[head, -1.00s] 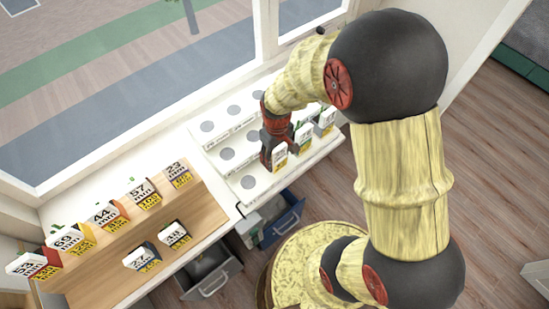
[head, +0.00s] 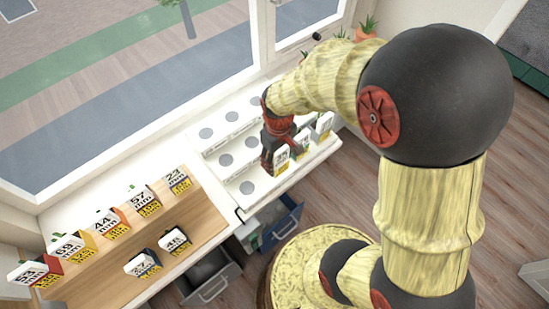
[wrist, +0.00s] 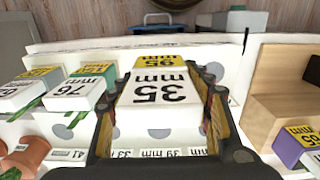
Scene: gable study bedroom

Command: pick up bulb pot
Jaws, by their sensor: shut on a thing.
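A bulb pot with a white top marked 35 mm (wrist: 158,90) and a yellow front label is between the two fingers of my gripper (wrist: 162,100) in the wrist view. The fingers are shut on its sides. In the head view my red and dark gripper (head: 275,152) is over the white stepped stand (head: 262,189), with the held pot (head: 281,161) at its fingertips. Whether the pot's bottom touches the stand is hidden. A pot marked 76 mm (wrist: 76,92) and another white-topped pot (wrist: 24,92) stand to its left in the wrist view.
The stand has grey round spots and marked steps. A wooden stepped rack (head: 190,213) with several labelled pots stands to the left. Open drawers (head: 212,280) jut out below. A terracotta plant pot (head: 364,34) is by the window behind my arm.

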